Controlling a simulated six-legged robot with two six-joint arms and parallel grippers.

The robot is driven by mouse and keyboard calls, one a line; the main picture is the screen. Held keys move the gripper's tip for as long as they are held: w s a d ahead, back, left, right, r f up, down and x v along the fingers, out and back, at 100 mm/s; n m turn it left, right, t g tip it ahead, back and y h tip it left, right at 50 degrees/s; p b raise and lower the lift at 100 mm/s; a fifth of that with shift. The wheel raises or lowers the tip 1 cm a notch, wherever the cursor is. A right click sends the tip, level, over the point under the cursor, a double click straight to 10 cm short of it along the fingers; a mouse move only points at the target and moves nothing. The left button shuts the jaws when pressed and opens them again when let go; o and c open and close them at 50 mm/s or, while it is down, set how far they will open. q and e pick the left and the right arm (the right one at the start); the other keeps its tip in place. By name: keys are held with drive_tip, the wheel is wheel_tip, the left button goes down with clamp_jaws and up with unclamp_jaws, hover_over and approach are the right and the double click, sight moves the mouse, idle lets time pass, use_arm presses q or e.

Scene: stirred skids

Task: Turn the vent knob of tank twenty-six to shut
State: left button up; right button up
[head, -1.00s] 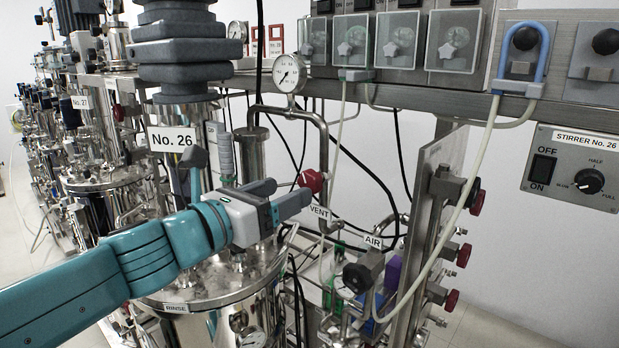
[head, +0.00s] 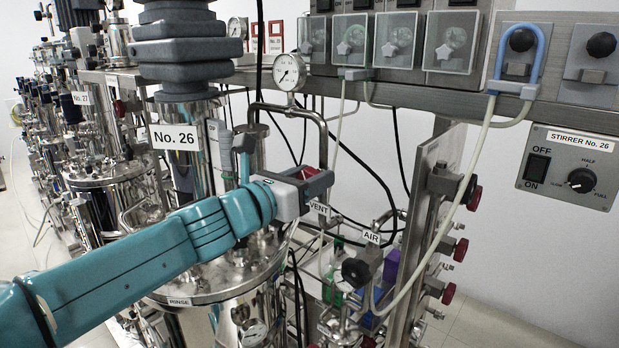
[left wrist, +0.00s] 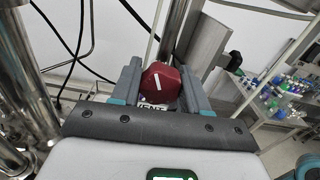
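The vent knob (head: 312,172) of tank No. 26 (head: 210,276) is red and partly hidden behind my left gripper (head: 303,183) in the head view. In the left wrist view the knob (left wrist: 162,82) is faceted, with a white mark slanting across its face. It lies between the two fingers of my left gripper (left wrist: 160,78), which are open on either side of it. I cannot tell whether either finger touches it. The VENT label (head: 319,208) is just below the knob; in the wrist view it is partly covered. My right gripper is not in view.
A pipe with a pressure gauge (head: 290,72) rises behind the knob. The AIR valve (head: 357,271) stands lower right. A black hose and pale tubing hang near the gripper. The stirrer panel (head: 570,168) is at the far right, and tank No. 27 (head: 105,190) is at the left.

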use_arm(q)
drive_tip(key=shift+r, duration=0.2)
idle(0.6)
drive_tip(key=shift+m, duration=0.3)
drive_tip(key=shift+m+b, duration=0.95)
drive_tip(key=shift+m, duration=0.25)
drive_tip(key=shift+m+b, duration=0.8)
drive_tip(key=shift+m, duration=1.2)
drive_tip(key=shift+r, duration=0.1)
drive_tip(key=o, duration=1)
drive_tip(key=shift+s+d, duration=0.1)
drive_tip(key=shift+s, duration=0.05)
